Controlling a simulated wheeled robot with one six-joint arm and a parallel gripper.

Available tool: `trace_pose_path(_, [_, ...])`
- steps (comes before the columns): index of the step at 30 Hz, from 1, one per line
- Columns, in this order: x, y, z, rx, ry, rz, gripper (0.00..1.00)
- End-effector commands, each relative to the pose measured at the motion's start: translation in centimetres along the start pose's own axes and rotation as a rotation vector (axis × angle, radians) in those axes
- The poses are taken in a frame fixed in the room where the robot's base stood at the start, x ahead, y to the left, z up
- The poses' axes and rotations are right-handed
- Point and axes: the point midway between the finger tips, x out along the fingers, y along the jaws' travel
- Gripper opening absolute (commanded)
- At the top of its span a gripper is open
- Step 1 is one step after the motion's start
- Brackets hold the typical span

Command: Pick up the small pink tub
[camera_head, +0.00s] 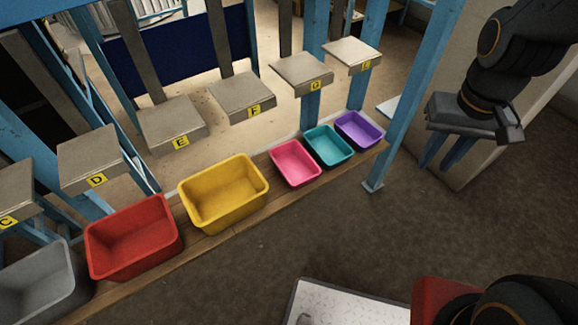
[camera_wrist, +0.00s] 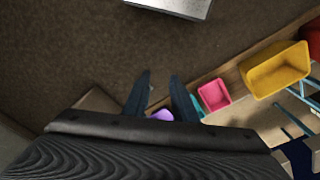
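The small pink tub (camera_head: 296,163) stands on a wooden plank shelf, between the yellow tub and the teal tub. It looks empty. It also shows in the wrist view (camera_wrist: 214,95), to the right of my fingers. My gripper (camera_head: 445,153) is at the upper right in the head view, above the floor and well to the right of the tub.
On the same plank (camera_head: 225,240) stand a grey tub (camera_head: 40,285), a red tub (camera_head: 133,237), a yellow tub (camera_head: 223,192), a teal tub (camera_head: 329,146) and a purple tub (camera_head: 360,131). A blue post (camera_head: 408,100) rises between my gripper and the tubs. Lettered platforms (camera_head: 300,72) stand behind.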

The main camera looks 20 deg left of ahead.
Motion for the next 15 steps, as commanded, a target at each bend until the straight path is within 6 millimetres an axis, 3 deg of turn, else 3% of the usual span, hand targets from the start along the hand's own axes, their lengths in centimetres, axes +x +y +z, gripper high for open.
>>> trace_pose_path(1, [2.6, -1.1, -1.4, -0.036, 0.011, 0.003, 0.25])
trace_pose_path(15, [16.1, -12.9, -10.6, -0.328, 0.145, 0.005, 0.25])
